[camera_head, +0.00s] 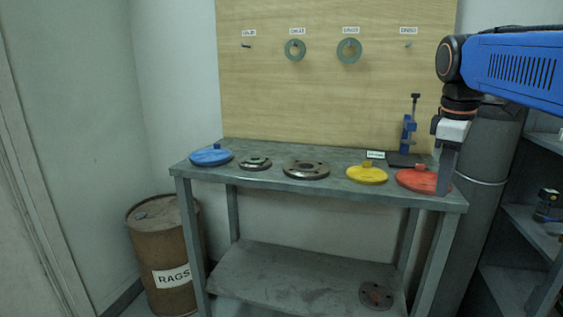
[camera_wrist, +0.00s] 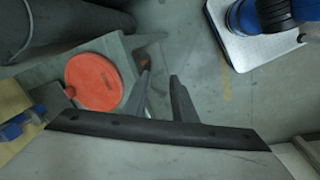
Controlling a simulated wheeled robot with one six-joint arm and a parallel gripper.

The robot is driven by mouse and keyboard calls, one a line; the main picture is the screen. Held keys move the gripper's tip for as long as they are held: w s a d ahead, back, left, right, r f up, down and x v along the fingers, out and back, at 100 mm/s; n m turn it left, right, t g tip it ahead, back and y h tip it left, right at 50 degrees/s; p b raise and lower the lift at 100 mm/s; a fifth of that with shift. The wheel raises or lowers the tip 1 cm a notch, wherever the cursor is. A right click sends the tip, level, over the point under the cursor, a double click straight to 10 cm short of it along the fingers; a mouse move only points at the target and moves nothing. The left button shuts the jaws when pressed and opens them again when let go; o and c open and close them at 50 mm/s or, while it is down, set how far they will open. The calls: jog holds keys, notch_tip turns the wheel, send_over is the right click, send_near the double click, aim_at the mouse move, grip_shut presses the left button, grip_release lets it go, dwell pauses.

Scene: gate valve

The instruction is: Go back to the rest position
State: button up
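My gripper (camera_head: 446,170) hangs down at the right end of the workbench (camera_head: 400,190), in front of the red disc (camera_head: 415,180). In the wrist view, its two grey fingers (camera_wrist: 160,85) stand apart with a gap between them, and nothing is held there. The red disc (camera_wrist: 94,82) lies on the bench to the left of the fingers, apart from them. My blue arm reaches in from the right edge of the head view.
On the bench are a blue disc (camera_head: 212,156), metal flanges (camera_head: 306,169), a yellow disc (camera_head: 367,174) and a blue press (camera_head: 408,135). Gaskets (camera_head: 349,51) hang on the board. A rags drum (camera_head: 165,240) stands left, a dark cylinder (camera_head: 490,160) and shelves (camera_head: 530,230) right.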

jog(key=s+a+f+m+t, duration=0.1)
jog(key=s+a+f+m, duration=0.1)
jog(key=s+f, duration=0.4)
jog(key=s+a+f+m+t+y, duration=0.1)
jog(key=s+f+m, duration=0.3)
jog(key=f, duration=0.5)
jog(key=s+a+f+m+t, duration=0.1)
jog(key=s+a+f+m, duration=0.2)
jog(key=s+f, duration=0.4)
jog(key=shift+s+a+f+m, duration=0.3)
jog(key=shift+s+a+f, duration=0.15)
jog(key=shift+f, duration=0.3)
